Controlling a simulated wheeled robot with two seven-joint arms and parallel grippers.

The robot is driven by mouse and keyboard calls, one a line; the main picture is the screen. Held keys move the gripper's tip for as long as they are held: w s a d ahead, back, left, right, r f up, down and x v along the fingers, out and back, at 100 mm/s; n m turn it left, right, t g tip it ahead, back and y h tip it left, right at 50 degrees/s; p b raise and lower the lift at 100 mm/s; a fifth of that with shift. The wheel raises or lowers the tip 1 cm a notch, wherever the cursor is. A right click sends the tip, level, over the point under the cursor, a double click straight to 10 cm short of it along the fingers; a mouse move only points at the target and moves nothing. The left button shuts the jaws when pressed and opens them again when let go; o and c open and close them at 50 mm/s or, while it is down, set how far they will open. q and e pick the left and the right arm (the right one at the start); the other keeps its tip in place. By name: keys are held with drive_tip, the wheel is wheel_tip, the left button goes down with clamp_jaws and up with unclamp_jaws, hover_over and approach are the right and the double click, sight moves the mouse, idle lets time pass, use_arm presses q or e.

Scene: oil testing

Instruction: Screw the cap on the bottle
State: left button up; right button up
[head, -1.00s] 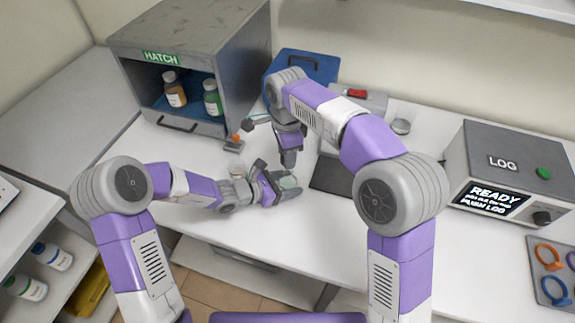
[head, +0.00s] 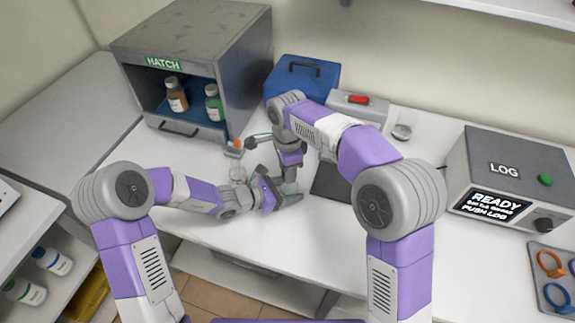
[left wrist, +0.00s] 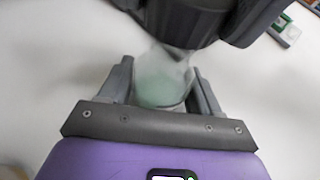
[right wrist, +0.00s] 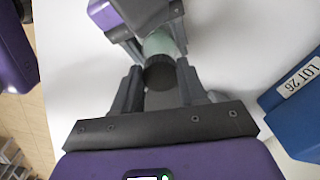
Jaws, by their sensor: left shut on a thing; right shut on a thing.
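The bottle (head: 289,188) is pale green and see-through. My left gripper (head: 284,194) is shut around it above the white table, and it also shows between the fingers in the left wrist view (left wrist: 162,88). My right gripper (head: 290,165) comes down from above, right at the bottle's top. In the right wrist view the dark, ridged cap (right wrist: 160,74) sits between the right fingers, with the bottle (right wrist: 160,45) directly beyond it. Cap and bottle look in line and very close or touching. I cannot tell whether the threads are engaged.
A grey hatch cabinet (head: 240,60) with two bottles stands at the back left. A small orange-topped item (head: 235,148) and a clear glass container (head: 238,174) are near my left gripper. A blue case (head: 302,78) stands behind; the LOG box (head: 510,165) is right.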

drive_tip(key=shift+f, duration=0.3)
drive_tip(key=shift+f, duration=0.6)
idle(0.4)
drive_tip(key=m, duration=0.6)
drive_tip(key=shift+w, duration=0.1)
drive_tip(key=m, duration=0.9)
drive_tip(key=shift+w+f+m, duration=0.1)
drive_tip(key=shift+m, duration=0.2)
drive_tip(key=m, duration=0.2)
drive_tip(key=f+m, duration=0.1)
drive_tip(key=shift+s+d+g, duration=0.2)
drive_tip(key=shift+d+g, duration=0.1)
drive_tip(key=shift+w+r+m, duration=0.1)
drive_tip(key=shift+r+m, duration=0.15)
drive_tip(key=shift+m, duration=0.45)
drive_tip(key=shift+w+a+r, duration=0.1)
drive_tip(key=shift+r, duration=0.1)
